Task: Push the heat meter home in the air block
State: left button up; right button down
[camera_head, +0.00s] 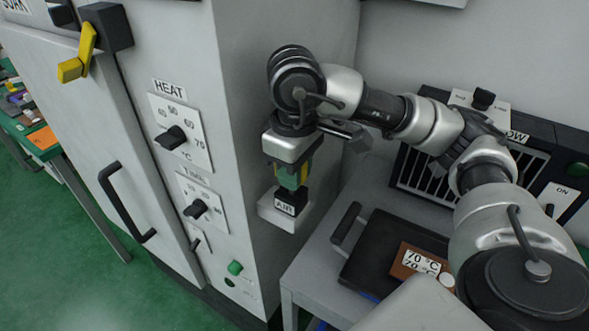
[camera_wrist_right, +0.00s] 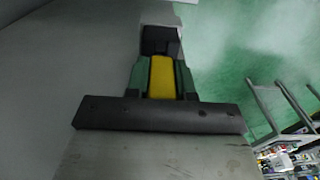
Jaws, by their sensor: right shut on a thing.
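The heat meter (camera_head: 293,178), a green and yellow piece, is upright under my right gripper (camera_head: 291,168), which is shut on it. Its yellow face (camera_wrist_right: 162,78) also shows in the wrist view, with green on both sides. The air block (camera_head: 277,212) is a pale bracket on the cabinet's side wall with a black part labelled AIR. The meter's lower end meets the top of this black part; I cannot tell how deep it sits. The block's dark part (camera_wrist_right: 160,42) lies beyond the meter in the wrist view. My left gripper is not in view.
The cabinet front carries the HEAT dial (camera_head: 173,137), the TIME dial (camera_head: 198,208), a black door handle (camera_head: 125,202) and a yellow lever (camera_head: 78,57). A dark tray (camera_head: 372,240) lies on a bench at right, below a vented unit (camera_head: 415,168).

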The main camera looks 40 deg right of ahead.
jog(key=shift+f+b, duration=0.45)
jog(key=c, duration=0.9)
grip_release()
notch_tip(320, 180, up, 11)
jog(key=shift+f+p, duration=0.1)
jog(key=shift+p, duration=1)
